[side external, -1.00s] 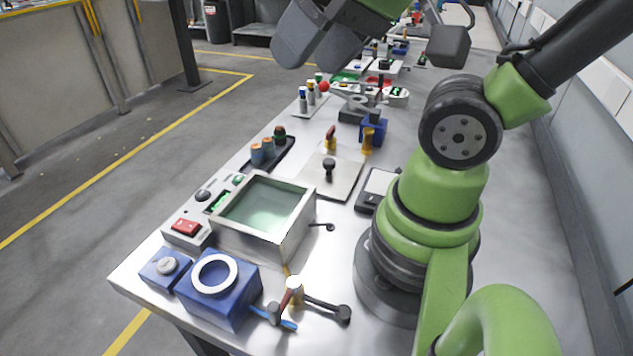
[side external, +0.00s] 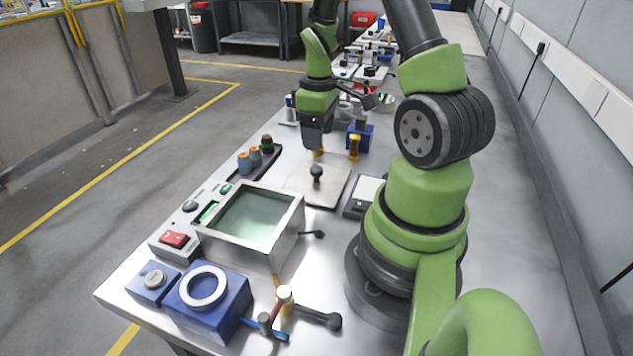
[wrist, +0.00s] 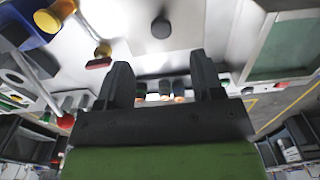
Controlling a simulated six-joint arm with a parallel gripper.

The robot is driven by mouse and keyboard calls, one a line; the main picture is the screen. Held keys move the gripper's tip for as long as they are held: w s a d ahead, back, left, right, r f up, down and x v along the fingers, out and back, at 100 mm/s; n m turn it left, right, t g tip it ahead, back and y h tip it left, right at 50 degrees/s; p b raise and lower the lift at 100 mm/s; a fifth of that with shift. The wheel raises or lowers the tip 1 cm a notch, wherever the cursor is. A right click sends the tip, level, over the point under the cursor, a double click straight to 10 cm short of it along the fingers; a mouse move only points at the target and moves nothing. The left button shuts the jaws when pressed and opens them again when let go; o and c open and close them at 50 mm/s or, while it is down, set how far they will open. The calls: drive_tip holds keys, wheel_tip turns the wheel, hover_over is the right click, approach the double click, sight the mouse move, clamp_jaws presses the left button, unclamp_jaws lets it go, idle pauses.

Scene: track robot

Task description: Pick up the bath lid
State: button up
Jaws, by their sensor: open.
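The bath lid (side external: 333,186) is a flat pale metal plate with a black round knob (side external: 316,172). It lies on the bench beyond the bath (side external: 287,236), an open metal box with greenish contents. My gripper (side external: 314,146) points down above the bench, just beyond the lid and higher than its knob. In the wrist view my gripper (wrist: 161,64) has its two dark fingers spread, with nothing between them. The knob (wrist: 161,28) shows ahead of the fingertips, apart from them.
A rack of several orange- and dark-capped bottles (side external: 256,155) stands left of the lid. A blue block (side external: 360,138) and a yellow-handled tool (side external: 354,150) stand beyond it. A small scale (side external: 366,192) lies to the right, near my base. A blue ring-topped box (side external: 215,310) is at the front.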

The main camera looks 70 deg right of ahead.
sight(317, 168)
drive_tip(key=f, duration=0.9)
drive_tip(key=shift+w+f, duration=0.2)
drive_tip(key=shift+f, duration=0.1)
drive_tip(key=shift+c, duration=0.2)
drive_tip(key=c, duration=1)
